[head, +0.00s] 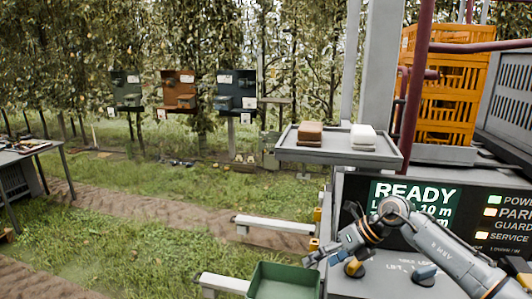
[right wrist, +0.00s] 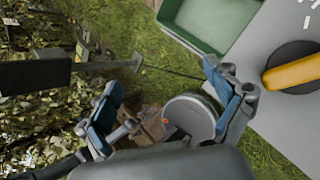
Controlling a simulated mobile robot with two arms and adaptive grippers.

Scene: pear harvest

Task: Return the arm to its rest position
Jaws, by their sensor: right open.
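My right arm comes in from the lower right of the head view, bends in front of the machine's control panel (head: 345,200) and points left. My right gripper (head: 318,256) is in front of the panel's left edge, above and near the green bin (head: 285,270). In the right wrist view the right gripper (right wrist: 166,104) has its blue-padded fingers spread apart. Nothing is held between them; grass and a round grey object (right wrist: 190,116) show beyond. The green bin (right wrist: 208,24) is at the top there, apart from the fingers. My left gripper is not in view.
A grey tray (head: 345,153) holding a brown and a white block is above. Orange crates (head: 450,85) stand behind. Open grass (head: 150,250) lies left.

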